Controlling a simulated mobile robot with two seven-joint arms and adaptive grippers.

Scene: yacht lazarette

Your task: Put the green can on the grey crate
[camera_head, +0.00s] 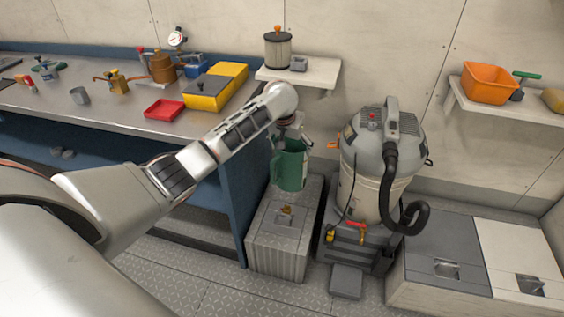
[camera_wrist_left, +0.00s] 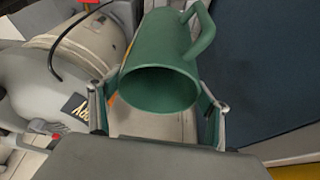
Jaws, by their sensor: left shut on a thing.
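The green can (camera_head: 290,170), a jug shape with a side handle, is held upright in the head view. My left gripper (camera_head: 291,146) is shut on it from above. In the left wrist view, the fingers stand on both sides of the can (camera_wrist_left: 160,60), and its dark open mouth faces the camera. The grey crate (camera_head: 277,248), ribbed with a latch on its lid, stands on the floor below. The can overlaps the back part of the lid in the picture; I cannot tell whether it touches. My right gripper is not in view.
A grey vacuum (camera_head: 377,150) stands close to the right of the crate. The blue workbench (camera_head: 238,195) is close on its left. A wall shelf (camera_head: 322,76) with a filter canister hangs behind. Low lockers (camera_head: 450,250) stand at right. The front of the crate lid is bare apart from its latch.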

